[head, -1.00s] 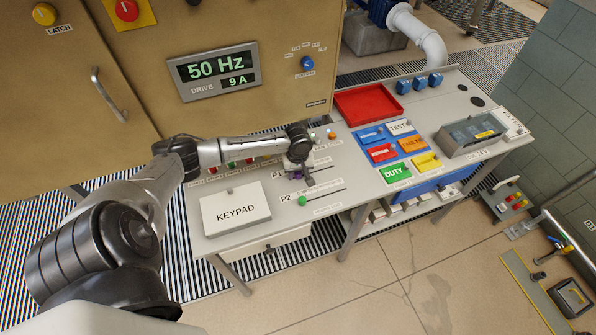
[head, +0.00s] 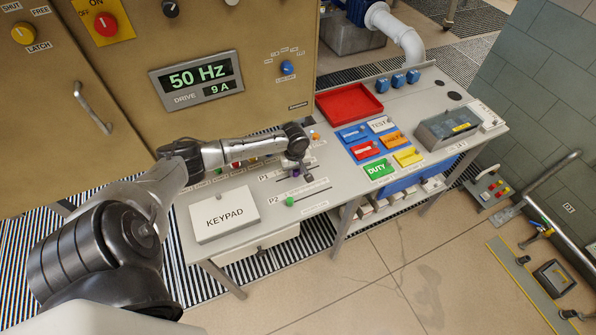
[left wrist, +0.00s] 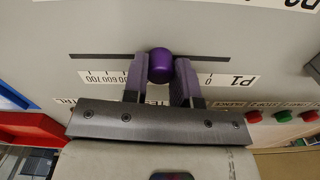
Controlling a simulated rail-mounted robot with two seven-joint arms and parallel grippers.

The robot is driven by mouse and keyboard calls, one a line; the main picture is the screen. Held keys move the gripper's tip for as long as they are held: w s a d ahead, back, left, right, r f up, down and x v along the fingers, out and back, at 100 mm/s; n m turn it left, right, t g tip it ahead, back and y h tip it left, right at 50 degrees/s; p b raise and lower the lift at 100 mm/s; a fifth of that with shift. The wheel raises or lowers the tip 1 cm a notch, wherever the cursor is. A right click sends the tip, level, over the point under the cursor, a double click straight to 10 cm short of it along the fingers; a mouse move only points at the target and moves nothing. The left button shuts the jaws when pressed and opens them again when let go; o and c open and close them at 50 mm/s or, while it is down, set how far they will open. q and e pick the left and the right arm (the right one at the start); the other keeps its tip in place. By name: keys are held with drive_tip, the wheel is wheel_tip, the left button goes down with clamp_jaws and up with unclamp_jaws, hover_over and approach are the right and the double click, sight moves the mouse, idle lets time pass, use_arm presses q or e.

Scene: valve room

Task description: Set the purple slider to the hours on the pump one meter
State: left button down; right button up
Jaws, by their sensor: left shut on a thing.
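The purple slider knob (left wrist: 161,66) sits on the P1 slot (left wrist: 95,57) of the bench. In the left wrist view my left gripper (left wrist: 161,80) has one finger on each side of the knob and is shut on it. The P1 scale (left wrist: 108,79) appears upside down there, with 0 right of the knob and 600 and 700 left of it. My fingers hide the middle numbers. In the head view the purple knob (head: 295,173) shows under my left gripper (head: 297,170). The hours meter of pump one cannot be made out.
A green slider knob (head: 289,201) sits on the P2 slot just in front. The keypad cover (head: 224,213) is left of it. Coloured tags (head: 377,170) and a red tray (head: 348,103) lie to the right. The cabinet display (head: 197,78) reads 50 Hz, 9 A.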

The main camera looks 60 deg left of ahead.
use_arm(q)
drive_tip(key=c, duration=0.9)
unclamp_jaws()
drive_tip(key=shift+r, duration=0.1)
drive_tip(key=shift+r+p, duration=0.3)
drive_tip(key=shift+r, duration=6.55)
